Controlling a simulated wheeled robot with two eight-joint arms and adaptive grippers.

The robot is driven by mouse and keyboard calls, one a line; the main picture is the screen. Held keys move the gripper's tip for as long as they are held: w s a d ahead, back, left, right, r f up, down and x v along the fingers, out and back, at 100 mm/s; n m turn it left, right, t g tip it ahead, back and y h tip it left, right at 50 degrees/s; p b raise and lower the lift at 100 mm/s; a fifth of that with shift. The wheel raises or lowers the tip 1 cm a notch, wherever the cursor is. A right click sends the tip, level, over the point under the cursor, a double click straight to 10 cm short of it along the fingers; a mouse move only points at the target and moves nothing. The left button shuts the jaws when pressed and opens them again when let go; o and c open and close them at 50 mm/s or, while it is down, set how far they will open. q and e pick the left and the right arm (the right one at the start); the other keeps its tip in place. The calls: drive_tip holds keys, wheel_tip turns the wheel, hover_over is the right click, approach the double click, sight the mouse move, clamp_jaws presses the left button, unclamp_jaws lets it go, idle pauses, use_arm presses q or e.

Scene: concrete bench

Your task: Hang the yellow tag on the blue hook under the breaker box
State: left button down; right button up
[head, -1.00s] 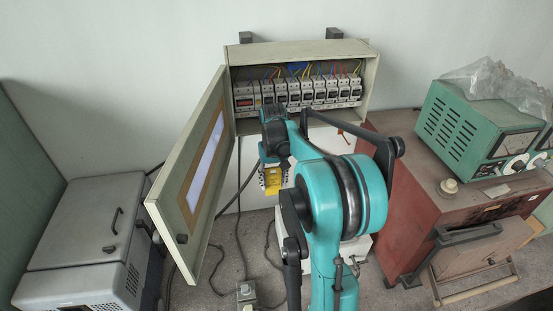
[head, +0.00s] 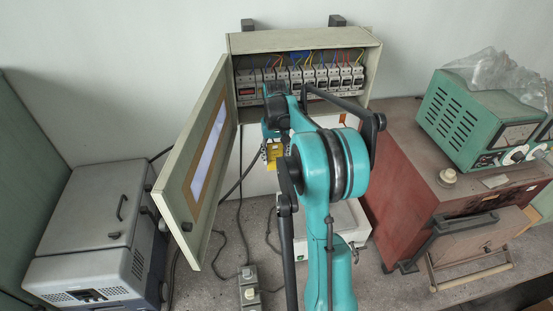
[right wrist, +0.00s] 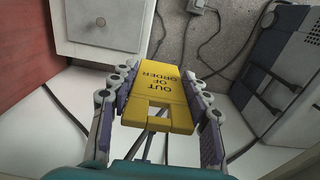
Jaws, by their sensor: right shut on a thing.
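The yellow tag (right wrist: 162,95) reads "OUT OF ORDER" and has a rectangular slot near one end. My right gripper (right wrist: 160,100) is shut on it, a finger on each side, in the right wrist view. In the head view the tag (head: 273,155) shows small beside my right gripper (head: 272,145), below the breaker box (head: 300,43). The box stands open on the wall, with a row of breakers and coloured wires inside. My right arm covers part of the area under it. I cannot make out the blue hook. My left gripper is not in view.
The box door (head: 197,165) swings out at left. A grey case (head: 95,225) stands at far left. A red unit (head: 420,190) with a green meter box (head: 478,120) stands at right. A small switch box (head: 249,285) and cables lie on the bench.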

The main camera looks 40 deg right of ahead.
drive_tip(key=shift+w+d+f+p, duration=0.1)
drive_tip(key=shift+w+d+p, duration=0.25)
drive_tip(key=shift+w, duration=0.4)
drive_tip(key=shift+w+d+p, duration=0.1)
drive_tip(key=shift+w+d, duration=0.35)
drive_tip(key=shift+w, duration=0.25)
drive_tip(key=shift+w+d+f+b, duration=0.35)
drive_tip(key=shift+w+f+b, duration=0.2)
drive_tip(key=shift+w, duration=0.1)
drive_tip(key=o, duration=1.2)
drive_tip(key=shift+r, duration=0.1)
drive_tip(key=shift+r, duration=0.1)
wheel_tip(320, 180, up, 12)
drive_tip(key=shift+f, duration=0.1)
drive_tip(key=shift+s+f, duration=0.1)
